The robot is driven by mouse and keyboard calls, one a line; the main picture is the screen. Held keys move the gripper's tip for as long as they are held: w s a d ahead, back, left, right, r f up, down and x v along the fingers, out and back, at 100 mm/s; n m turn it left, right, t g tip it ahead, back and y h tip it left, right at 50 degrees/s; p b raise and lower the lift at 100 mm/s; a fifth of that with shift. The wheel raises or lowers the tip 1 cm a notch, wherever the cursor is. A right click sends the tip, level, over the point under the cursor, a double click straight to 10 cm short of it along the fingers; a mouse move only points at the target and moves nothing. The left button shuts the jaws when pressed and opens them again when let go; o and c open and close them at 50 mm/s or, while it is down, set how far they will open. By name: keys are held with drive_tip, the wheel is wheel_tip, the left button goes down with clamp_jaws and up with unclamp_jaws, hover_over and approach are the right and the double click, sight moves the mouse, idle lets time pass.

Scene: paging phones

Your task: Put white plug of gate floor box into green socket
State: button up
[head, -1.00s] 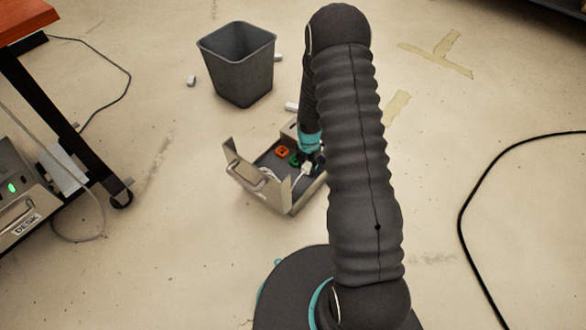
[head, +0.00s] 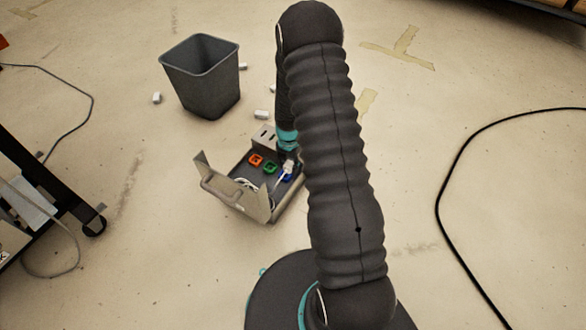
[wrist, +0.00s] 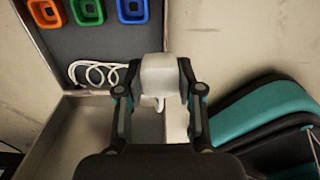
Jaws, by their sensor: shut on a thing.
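My gripper (wrist: 158,82) is shut on the white plug (wrist: 160,72); a short bit of white cable shows below it. In the head view my gripper (head: 287,153) holds the plug (head: 288,167) over the right side of the open floor box (head: 237,197). The green socket (wrist: 88,10) is the middle one of a row, also in the head view (head: 269,167). It looks empty and lies up and left of the plug in the wrist view, with a gap between them. The plug's prongs are hidden.
The orange socket (wrist: 45,12) is left of the green one and the blue socket (wrist: 132,9) right of it. White cable (wrist: 98,73) lies coiled in the box. The box's raised lid (head: 225,187) stands at its front left. A grey bin (head: 203,80) stands behind.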

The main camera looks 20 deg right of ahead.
drive_tip(key=w+a+b, duration=0.2)
drive_tip(key=w+a, duration=0.1)
drive_tip(key=w, duration=0.6)
drive_tip(key=shift+w, duration=0.15)
drive_tip(key=shift+w+a, duration=0.15)
drive_tip(key=shift+w, duration=0.4)
drive_tip(key=shift+w+a, duration=0.15)
drive_tip(key=shift+w, duration=0.35)
drive_tip(key=shift+f+b, duration=0.15)
drive_tip(key=shift+b, duration=0.25)
drive_tip(key=shift+f+b, duration=2.3)
drive_tip(key=shift+f, duration=2.3)
drive_tip(key=shift+f, duration=0.3)
drive_tip(key=o, duration=1.2)
drive_tip(key=shift+o, duration=0.2)
